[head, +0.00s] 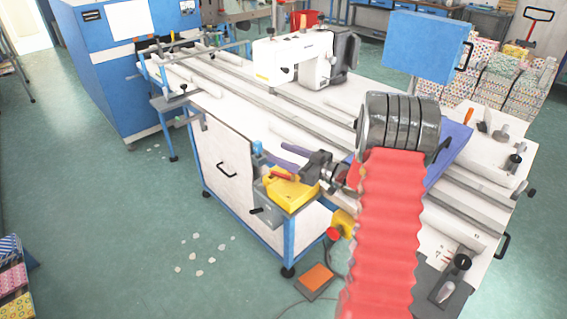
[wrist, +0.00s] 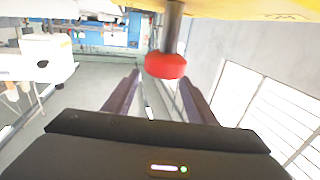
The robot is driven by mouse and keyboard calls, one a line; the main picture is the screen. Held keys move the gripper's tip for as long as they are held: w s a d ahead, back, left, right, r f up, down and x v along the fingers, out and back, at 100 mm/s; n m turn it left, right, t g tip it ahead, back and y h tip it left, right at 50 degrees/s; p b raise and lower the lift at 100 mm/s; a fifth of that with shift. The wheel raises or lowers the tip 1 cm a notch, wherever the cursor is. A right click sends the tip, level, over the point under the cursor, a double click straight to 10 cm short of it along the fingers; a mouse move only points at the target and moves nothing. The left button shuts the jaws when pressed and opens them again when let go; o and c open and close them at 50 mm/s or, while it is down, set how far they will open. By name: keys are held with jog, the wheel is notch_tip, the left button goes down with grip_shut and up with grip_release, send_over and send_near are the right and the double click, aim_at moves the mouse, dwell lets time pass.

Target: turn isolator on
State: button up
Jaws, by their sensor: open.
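The isolator is a yellow-topped box (head: 291,194) with a grey front and a red handle (head: 282,177), at the near left corner of the sewing table. My gripper (head: 273,149) is open, its two purple fingers pointing left, just above and behind the box in the head view. In the wrist view a red knob (wrist: 165,66) on a grey shaft hangs below a yellow surface (wrist: 235,9). It appears between and a little above the finger tips (wrist: 158,84). I see nothing held, and cannot tell the depth gap to the knob.
The white sewing table (head: 228,105) carries a white sewing machine (head: 295,58). A second yellow part with a red button (head: 334,233) sits low beside the table leg. An orange pedal (head: 316,278) lies on the floor. The green floor to the left is mostly clear, with scattered scraps.

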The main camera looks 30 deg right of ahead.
notch_tip(320, 180, up, 5)
jog(key=shift+s+r, duration=0.1)
dwell(0.4)
